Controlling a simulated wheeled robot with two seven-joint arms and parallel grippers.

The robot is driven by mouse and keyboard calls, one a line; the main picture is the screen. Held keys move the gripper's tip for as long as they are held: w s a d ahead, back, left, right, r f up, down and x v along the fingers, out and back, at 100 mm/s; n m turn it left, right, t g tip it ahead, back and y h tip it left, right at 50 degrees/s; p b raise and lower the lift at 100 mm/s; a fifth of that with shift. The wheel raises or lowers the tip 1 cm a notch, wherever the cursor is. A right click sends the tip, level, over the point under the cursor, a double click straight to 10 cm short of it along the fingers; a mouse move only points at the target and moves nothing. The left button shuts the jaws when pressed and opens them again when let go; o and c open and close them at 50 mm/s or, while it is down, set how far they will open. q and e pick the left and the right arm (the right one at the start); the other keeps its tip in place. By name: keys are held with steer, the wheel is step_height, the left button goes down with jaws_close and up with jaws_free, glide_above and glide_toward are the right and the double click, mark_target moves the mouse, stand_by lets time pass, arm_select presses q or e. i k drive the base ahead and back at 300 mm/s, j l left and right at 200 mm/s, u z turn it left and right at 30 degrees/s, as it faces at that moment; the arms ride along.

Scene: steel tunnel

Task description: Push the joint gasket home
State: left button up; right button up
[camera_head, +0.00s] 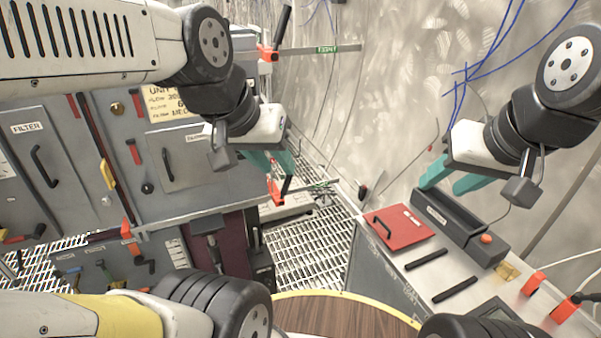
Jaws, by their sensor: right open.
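I cannot make out the joint gasket for certain. A long dark housing (447,222) with a small label and an orange button lies on the right-hand bench (399,263). My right gripper (450,182) has teal fingers spread apart, above the far end of that housing. No object shows between them. My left gripper (272,168) hangs in front of the grey cabinet at the left. Its teal fingers appear side by side, and their gap is unclear from this angle.
A red flat panel (402,229) with a black handle and two black bars (426,259) lie on the bench. Grey cabinets (168,150) with handles and red levers stand at the left. Blue cables (466,75) hang on the right wall. Metal grating (308,252) lies between the cabinets and bench.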

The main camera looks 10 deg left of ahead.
mark_target(106, 163)
steer(key=u, duration=1.9)
steer(key=j+z, duration=0.15)
steer(key=j, duration=0.25)
steer(key=k, duration=0.05)
